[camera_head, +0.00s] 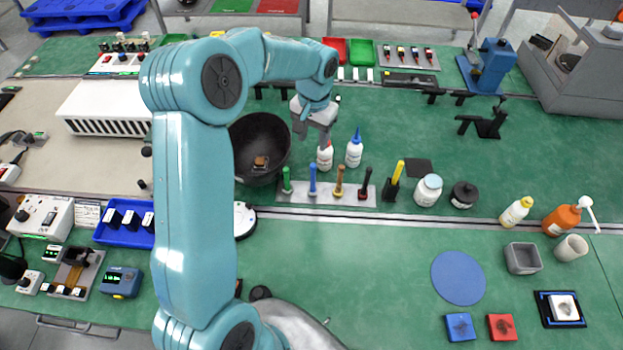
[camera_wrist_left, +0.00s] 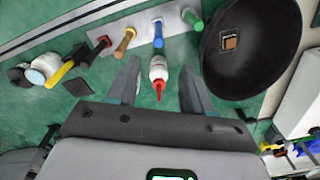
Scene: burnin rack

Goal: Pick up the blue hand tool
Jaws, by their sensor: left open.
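The blue hand tool (camera_head: 312,178) stands upright in a light metal holder strip (camera_head: 330,197), between a green and an orange-brown tool. It also shows in the left wrist view (camera_wrist_left: 158,34), beyond the fingertips. My left gripper (camera_head: 313,136) is open above the bench, behind the tool row. In the left wrist view my left gripper (camera_wrist_left: 160,72) has its fingers spread, with a white bottle with a red tip (camera_wrist_left: 159,76) showing between them. I cannot tell whether the fingers touch the bottle. Nothing is held. My right gripper is not in view.
A black bowl (camera_head: 247,165) with a small brown item stands left of the row. A blue-capped bottle (camera_head: 354,152) stands behind the row. A green tool (camera_head: 287,180), a brown tool (camera_head: 339,181) and a red tool (camera_head: 366,182) share the strip.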

